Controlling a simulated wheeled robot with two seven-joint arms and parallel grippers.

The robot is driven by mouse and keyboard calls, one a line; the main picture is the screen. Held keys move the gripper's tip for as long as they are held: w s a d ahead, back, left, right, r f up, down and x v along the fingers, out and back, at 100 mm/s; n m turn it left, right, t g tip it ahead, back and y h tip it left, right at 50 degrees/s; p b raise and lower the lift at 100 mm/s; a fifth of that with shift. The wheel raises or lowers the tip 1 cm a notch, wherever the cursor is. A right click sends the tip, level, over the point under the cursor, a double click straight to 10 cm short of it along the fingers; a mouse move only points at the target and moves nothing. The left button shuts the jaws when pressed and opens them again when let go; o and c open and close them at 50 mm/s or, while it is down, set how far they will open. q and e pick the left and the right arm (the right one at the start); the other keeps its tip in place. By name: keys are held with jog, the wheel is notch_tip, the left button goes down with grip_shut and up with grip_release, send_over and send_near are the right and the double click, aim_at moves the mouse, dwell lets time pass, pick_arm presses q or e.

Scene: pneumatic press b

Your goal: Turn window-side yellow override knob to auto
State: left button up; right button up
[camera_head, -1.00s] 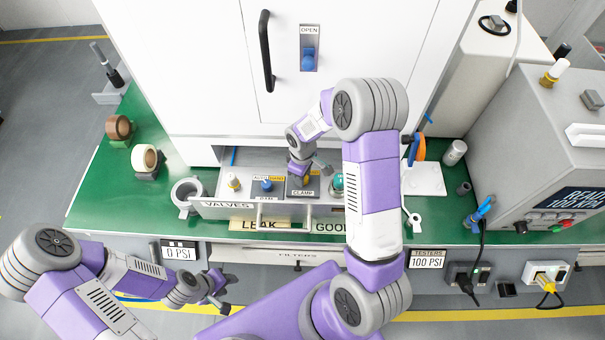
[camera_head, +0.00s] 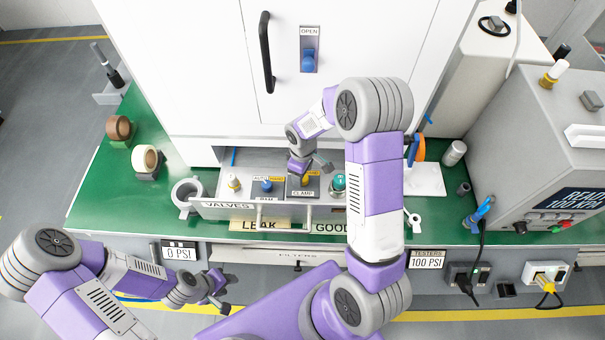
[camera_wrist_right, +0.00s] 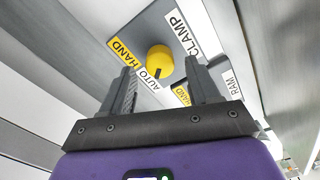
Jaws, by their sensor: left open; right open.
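A yellow knob (camera_wrist_right: 160,60) stands on the grey CLAMP panel (camera_wrist_right: 198,70) in the right wrist view. A yellow HAND label (camera_wrist_right: 121,50) is at its upper left and a white AUTO label (camera_wrist_right: 150,80) just below it. A dark mark on the knob is at its lower side, close to AUTO. My right gripper (camera_wrist_right: 164,84) is open, its fingers pointing toward the knob with nothing between them. In the head view this knob (camera_head: 305,180) is just below my right gripper (camera_head: 312,165). My left gripper (camera_head: 216,292) is open and empty, low in front of the bench.
The white cabinet (camera_head: 200,80) rises behind. A grey tester (camera_head: 535,120) stands at right. Tape rolls (camera_head: 118,127) lie at left.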

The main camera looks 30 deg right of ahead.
notch_tip(320, 180, up, 6)
jog(key=shift+r+p, duration=0.1)
jog(key=shift+p, duration=0.45)
